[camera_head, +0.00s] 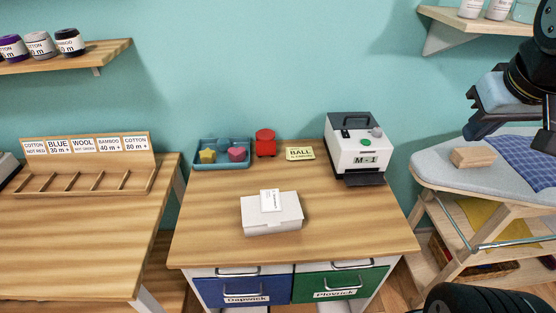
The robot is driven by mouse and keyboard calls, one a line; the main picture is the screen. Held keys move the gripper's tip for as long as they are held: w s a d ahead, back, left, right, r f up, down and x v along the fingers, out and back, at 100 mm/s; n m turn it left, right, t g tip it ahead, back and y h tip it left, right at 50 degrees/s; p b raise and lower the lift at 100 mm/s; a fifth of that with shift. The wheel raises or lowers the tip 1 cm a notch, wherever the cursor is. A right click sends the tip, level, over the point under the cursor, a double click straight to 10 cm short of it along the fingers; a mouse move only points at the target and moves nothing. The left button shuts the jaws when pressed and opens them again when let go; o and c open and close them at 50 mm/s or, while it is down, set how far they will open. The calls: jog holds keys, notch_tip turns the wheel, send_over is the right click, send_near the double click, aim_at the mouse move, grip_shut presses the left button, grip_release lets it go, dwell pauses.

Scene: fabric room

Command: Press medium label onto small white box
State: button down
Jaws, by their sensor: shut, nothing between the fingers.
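A small white box (272,222) sits closed near the middle of the wooden table. A small white label (270,200) with dark print lies on its lid, toward the back edge. The print is too small to read, and I cannot tell whether the label is stuck flat. My gripper (478,128) is at the upper right, above the padded board, well apart from the box and label. It is shut and empty. Part of my arm is cut off by the right picture edge.
A white machine marked M-1 (356,150) stands at the table's back right. A teal tray (221,166) with small coloured pieces, a red object (265,143) and a yellow BALL card (299,153) line the back. A wooden block (473,157) lies on the padded board (440,171). The table front is clear.

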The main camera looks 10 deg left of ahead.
jog(key=w+a+f+n+g, duration=0.2)
jog(key=w+a+f+n, duration=0.3)
jog(key=a+n, duration=0.5)
jog(key=n+g, duration=0.3)
jog(key=n, duration=2.4)
send_over(271, 199)
notch_tip(271, 199, down, 16)
jog(key=shift+f, duration=2.85)
jog(key=shift+f, duration=0.85)
jog(key=shift+r, duration=3.6)
